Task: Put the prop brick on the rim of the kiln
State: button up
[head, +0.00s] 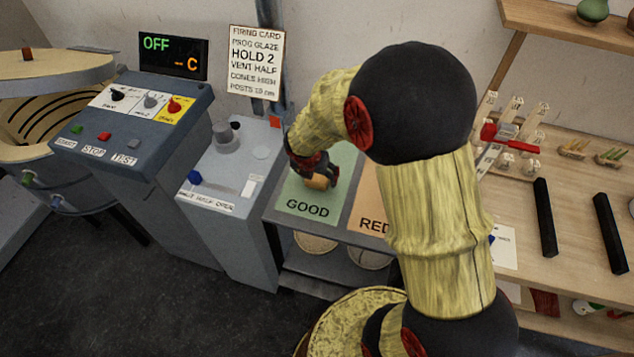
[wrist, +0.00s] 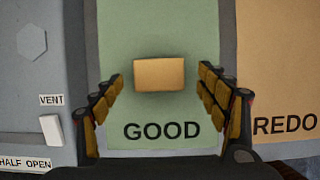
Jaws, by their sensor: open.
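The prop brick, a small tan block (wrist: 159,75), lies on the green mat marked GOOD (wrist: 150,28). In the head view the brick (head: 318,183) shows partly behind my fingers. My gripper (wrist: 161,80) is open above the mat, with a finger to the left and right of the brick and a gap on each side. In the head view my gripper (head: 316,168) points down over the green mat. The kiln (head: 40,118) is at the far left, with dark curved lines on its pale inside. Its round lid (head: 60,70) is above it; much of the rim is out of frame.
A control desk (head: 130,115) with knobs and a display reading OFF stands beside the kiln. A grey vent box (head: 225,165) with a blue-knobbed slider is between the desk and the mats. An orange REDO mat (head: 368,205) adjoins the green one. A wooden bench (head: 575,190) is at right.

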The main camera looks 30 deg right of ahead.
aim_at(317, 176)
jog(key=b+x, duration=0.1)
jog(key=x, duration=0.2)
jog(key=shift+w, duration=0.15)
jog(key=c, duration=0.3)
jog(key=c, duration=1.1)
jog(key=shift+r, duration=0.1)
